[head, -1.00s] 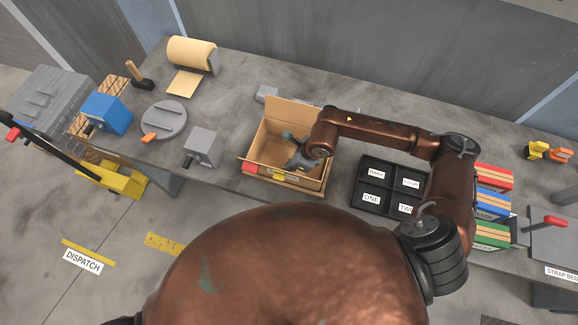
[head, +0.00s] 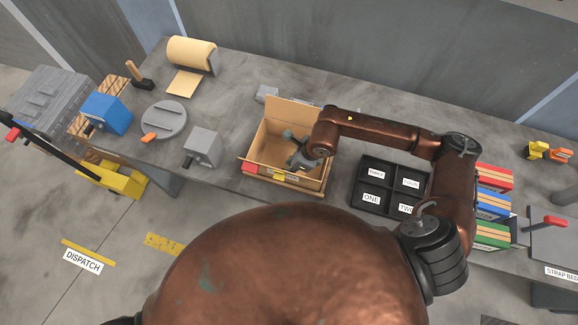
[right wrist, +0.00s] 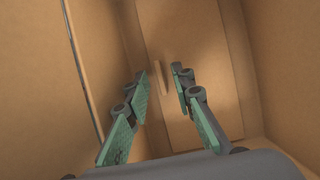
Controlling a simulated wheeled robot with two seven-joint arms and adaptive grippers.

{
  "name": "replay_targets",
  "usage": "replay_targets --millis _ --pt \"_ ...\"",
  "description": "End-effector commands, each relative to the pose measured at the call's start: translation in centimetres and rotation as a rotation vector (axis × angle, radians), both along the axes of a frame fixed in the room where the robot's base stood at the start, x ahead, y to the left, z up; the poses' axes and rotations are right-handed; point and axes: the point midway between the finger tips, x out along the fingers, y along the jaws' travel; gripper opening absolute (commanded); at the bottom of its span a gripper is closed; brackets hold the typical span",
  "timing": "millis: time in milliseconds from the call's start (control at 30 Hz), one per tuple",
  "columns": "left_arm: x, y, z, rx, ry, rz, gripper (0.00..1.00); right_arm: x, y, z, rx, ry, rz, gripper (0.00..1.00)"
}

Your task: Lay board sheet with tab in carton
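The open cardboard carton (head: 270,142) stands on the bench, and my right gripper (head: 297,158) reaches down inside it. In the right wrist view, the brown board sheet (right wrist: 195,55) lies at the carton's bottom between the walls. Its small tab (right wrist: 163,80) stands up from it. The two green-padded fingers of the right gripper (right wrist: 163,82) are apart, one on each side of the tab, with visible gaps to it. In the head view my wrist hides part of the carton, and the sheet cannot be made out. My left gripper is not in view.
A black compartment tray (head: 372,187) stands right of the carton. A grey block-shaped device (head: 203,147) and a round grey plate (head: 164,119) stand to its left. A paper roll (head: 191,54) is at the back left. The bench behind the carton is mostly clear.

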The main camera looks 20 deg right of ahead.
Motion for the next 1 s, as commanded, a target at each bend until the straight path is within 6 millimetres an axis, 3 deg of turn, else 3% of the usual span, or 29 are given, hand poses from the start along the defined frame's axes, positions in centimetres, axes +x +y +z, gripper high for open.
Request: replay_targets --millis 500,700,1000 --pt "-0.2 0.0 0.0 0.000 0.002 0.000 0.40 -2.0 -3.1 9.0 -0.001 -0.004 -0.001 0.23" --pt "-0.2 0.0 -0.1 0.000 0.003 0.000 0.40 -2.4 -3.5 10.5 -0.002 -0.001 -0.001 0.23" --pt "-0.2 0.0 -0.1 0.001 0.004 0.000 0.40 -2.4 -3.5 10.6 0.000 0.000 0.000 0.23"
